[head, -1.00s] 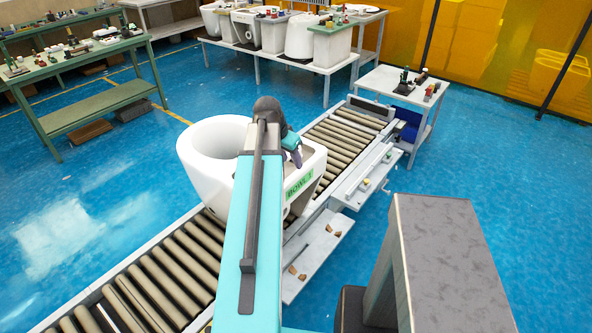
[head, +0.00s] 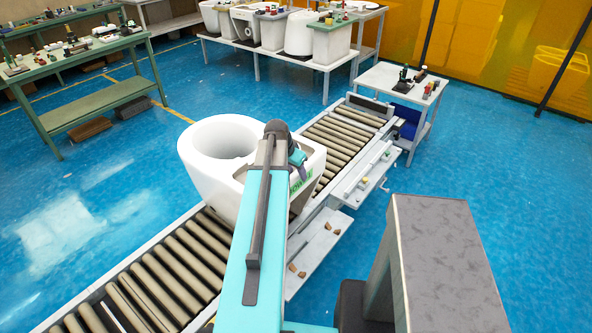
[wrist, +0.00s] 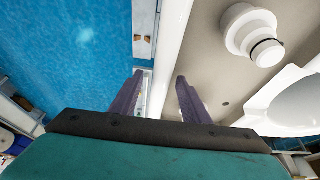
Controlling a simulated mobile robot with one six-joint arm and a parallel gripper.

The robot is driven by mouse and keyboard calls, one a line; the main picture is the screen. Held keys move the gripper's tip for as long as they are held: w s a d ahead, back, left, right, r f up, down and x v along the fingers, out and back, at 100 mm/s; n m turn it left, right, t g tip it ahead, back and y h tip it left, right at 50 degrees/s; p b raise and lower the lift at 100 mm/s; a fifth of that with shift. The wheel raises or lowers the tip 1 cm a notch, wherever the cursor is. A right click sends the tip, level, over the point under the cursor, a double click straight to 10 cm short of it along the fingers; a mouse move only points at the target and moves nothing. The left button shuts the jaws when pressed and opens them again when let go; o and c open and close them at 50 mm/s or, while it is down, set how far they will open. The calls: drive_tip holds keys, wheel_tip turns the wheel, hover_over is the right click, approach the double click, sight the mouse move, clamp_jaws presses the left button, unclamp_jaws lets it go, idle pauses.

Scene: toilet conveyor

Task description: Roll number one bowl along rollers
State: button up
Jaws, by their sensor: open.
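The white toilet bowl (head: 216,140) sits on the roller conveyor (head: 160,272), its round opening toward the left. A green label is on its near right side, partly covered by my arm; its lettering is only partly readable. In the wrist view my gripper (wrist: 158,90) is open, with two purple-grey fingers. The bowl's white wall edge (wrist: 172,45) runs between the fingers. A round white fitting (wrist: 252,35) shows inside the bowl's hollow. I cannot tell whether the fingers touch the wall.
The rollers are clear beyond the bowl, up to a dark end stop (head: 368,108). A side shelf (head: 314,252) with small brown pieces runs along the near side. A small white table (head: 400,82) with tools stands beyond the conveyor's far end.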

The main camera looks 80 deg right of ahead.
drive_tip(key=shift+f, duration=0.15)
drive_tip(key=shift+c, duration=0.2)
clamp_jaws()
drive_tip(key=shift+s+d, duration=0.15)
drive_tip(key=shift+d, duration=0.1)
drive_tip(key=shift+d, duration=0.1)
